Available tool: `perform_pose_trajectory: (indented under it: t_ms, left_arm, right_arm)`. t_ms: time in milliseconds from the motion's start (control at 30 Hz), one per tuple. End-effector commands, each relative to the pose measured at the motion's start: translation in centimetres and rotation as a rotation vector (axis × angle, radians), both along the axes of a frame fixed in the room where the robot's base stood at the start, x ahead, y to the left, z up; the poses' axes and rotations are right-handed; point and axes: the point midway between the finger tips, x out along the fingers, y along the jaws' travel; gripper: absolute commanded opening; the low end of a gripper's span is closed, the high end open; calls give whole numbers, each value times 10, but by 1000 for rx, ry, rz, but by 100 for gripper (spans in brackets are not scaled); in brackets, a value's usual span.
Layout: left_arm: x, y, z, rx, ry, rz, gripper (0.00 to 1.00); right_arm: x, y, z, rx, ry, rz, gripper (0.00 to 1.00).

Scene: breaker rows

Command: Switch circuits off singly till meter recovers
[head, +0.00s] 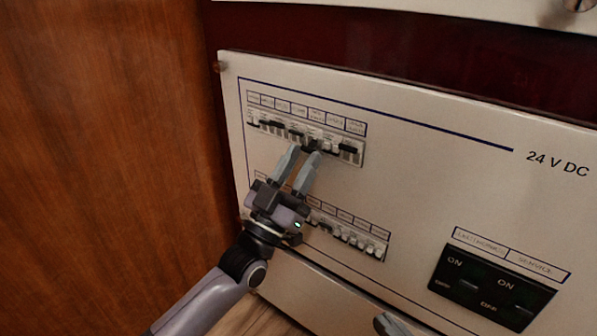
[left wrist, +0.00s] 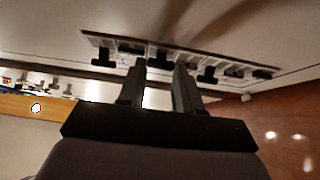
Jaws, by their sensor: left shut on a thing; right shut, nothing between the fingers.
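The upper breaker row (head: 350,150) sits on a cream panel, with dark and white levers under a line of labels. The lower breaker row (head: 372,247) is partly covered by my left gripper. My left gripper (head: 306,151) is at the middle of the upper row, its fingers shut on a breaker lever. The left wrist view shows its fingertips (left wrist: 160,68) at the row, with a dark lever (left wrist: 160,60) between them. My right gripper (head: 392,324) just shows at the bottom edge, shut and empty. No meter is in view.
A black switch block (head: 490,285) with ON and OFF marks is at the lower right of the panel (head: 420,190). A wooden wall (head: 100,130) stands at the left.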

Motion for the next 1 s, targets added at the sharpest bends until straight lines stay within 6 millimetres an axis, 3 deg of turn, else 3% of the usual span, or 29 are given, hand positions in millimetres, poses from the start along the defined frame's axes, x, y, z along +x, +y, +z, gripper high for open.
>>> perform_pose_trajectory:
  t_ms: [733,767,800,1000]
  left_arm:
    - [2,-2,-5,-44,-60,0,4]
    - [2,-2,-5,-44,-60,0,44]
    - [2,-2,-5,-44,-60,0,57]
    - [2,-2,-5,-44,-61,0,60]
  right_arm:
    - [-1,-4,2,-26,-39,-7,0]
    - [-1,-4,2,-26,-39,-7,0]
    - [-1,-4,2,-26,-39,-7,0]
    - [-1,-4,2,-25,-39,-8,0]
